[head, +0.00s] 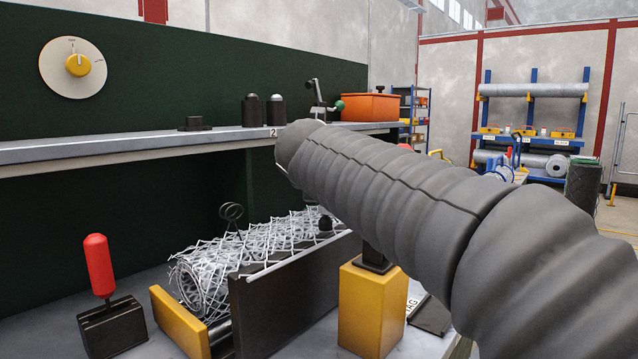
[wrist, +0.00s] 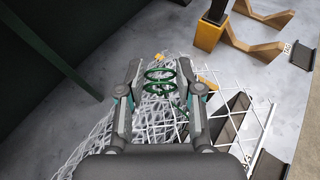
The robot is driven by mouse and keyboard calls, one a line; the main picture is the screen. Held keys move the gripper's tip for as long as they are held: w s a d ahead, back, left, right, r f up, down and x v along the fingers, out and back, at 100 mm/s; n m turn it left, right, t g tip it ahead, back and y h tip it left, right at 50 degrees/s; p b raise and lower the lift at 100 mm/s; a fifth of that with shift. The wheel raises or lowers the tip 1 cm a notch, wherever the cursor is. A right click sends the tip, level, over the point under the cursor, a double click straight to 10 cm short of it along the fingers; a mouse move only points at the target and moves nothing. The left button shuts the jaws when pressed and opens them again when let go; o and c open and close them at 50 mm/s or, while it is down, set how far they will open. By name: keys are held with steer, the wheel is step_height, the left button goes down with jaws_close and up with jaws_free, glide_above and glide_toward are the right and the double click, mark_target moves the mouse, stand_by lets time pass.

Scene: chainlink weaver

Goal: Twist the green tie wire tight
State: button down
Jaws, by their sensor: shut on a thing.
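The green tie wire (wrist: 160,74) shows in the wrist view as two green loops between my fingers, over the white mesh. My gripper (wrist: 159,70) has one finger on each side of the loops and is shut on the tie wire. Its twisted part below the loops is too small to make out. The roll of chainlink mesh (head: 202,282) lies in a cradle on the lower bench in the head view. A dark wire with two loops (head: 231,212) stands up from the mesh there. My arm hides my gripper in the head view.
A red-handled tool (head: 99,265) stands in a black block at the left. A yellow block (head: 366,312) stands right of the cradle. A yellow-knobbed dial (head: 72,67) is on the green panel.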

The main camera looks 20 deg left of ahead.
steer(key=m+h, duration=0.1)
steer(key=h, duration=0.1)
steer(key=m+h, duration=0.4)
steer(key=shift+a, duration=0.3)
steer(key=shift+m+g+h, duration=0.9)
steer(key=shift+m+h, duration=1.3)
steer(key=c, duration=0.8)
jaws_free()
steer(key=shift+o, duration=0.2)
steer(key=shift+h, duration=0.3)
steer(key=s+a, duration=0.2)
steer(key=s, duration=0.1)
steer(key=s+a, duration=0.3)
steer(key=s, duration=0.1)
steer(key=s+a, duration=0.2)
steer(key=s, duration=0.1)
steer(key=shift+s+a+r, duration=0.2)
steer(key=shift+s+a, duration=0.05)
steer(key=shift+s, duration=0.15)
